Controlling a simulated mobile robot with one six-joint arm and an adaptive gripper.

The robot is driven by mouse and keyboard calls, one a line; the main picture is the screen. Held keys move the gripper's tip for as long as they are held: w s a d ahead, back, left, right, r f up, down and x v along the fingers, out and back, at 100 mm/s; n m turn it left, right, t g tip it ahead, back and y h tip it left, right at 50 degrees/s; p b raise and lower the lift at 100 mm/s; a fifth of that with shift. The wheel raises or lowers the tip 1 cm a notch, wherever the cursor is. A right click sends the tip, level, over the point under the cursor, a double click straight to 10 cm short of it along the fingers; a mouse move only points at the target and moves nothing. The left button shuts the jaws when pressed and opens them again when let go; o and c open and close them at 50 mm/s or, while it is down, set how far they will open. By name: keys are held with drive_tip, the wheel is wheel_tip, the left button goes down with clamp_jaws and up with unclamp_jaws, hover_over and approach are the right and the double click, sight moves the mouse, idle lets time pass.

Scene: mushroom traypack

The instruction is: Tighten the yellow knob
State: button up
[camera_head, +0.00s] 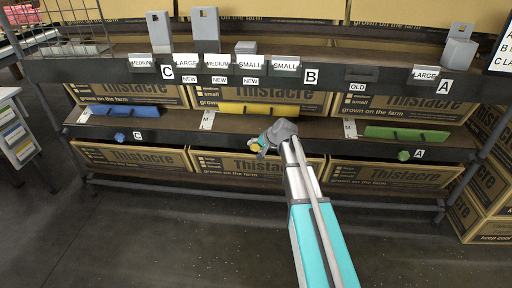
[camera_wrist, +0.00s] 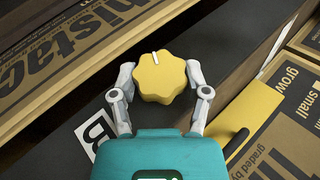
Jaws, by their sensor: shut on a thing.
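A yellow bar (camera_head: 258,109) lies on the shelf above the knob. A "B" label (camera_wrist: 97,132) is beside the gripper in the wrist view.
A blue knob (camera_head: 120,137) is to the left and a green knob (camera_head: 404,155) to the right on the same shelf edge. Cardboard boxes (camera_head: 130,157) fill the space below and behind. Open floor (camera_head: 180,240) lies in front of the rack.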

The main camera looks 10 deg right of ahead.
drive_tip(key=o, duration=1.1)
drive_tip(key=shift+o, duration=0.2)
drive_tip(key=shift+r+h+p, duration=0.1)
drive_tip(key=shift+h+p, duration=0.3)
drive_tip(key=shift+p, duration=0.15)
drive_tip(key=shift+h, duration=0.3)
drive_tip(key=shift+w+a+n+g+h+p, duration=0.1)
drive_tip(key=shift+n+g+h+p, duration=0.4)
drive_tip(key=shift+g+h+p, duration=0.8)
drive_tip(key=shift+n+h, duration=0.4)
drive_tip(key=shift+h, duration=1.3)
drive_tip(key=shift+a+g+h, duration=0.15)
drive_tip(key=shift+g+h, duration=0.25)
drive_tip(key=shift+h, duration=0.8)
drive_tip(key=shift+s+a+r+p, duration=0.1)
drive_tip(key=shift+r+p, duration=0.15)
drive_tip(key=shift+r, duration=0.1)
drive_tip(key=shift+s+a+r+p, duration=0.1)
drive_tip(key=shift+r+p, duration=0.15)
drive_tip(key=shift+r, duration=0.1)
drive_tip(key=p+v, duration=1)
drive_tip(key=v, duration=0.2)
drive_tip(key=shift+p, duration=0.4)
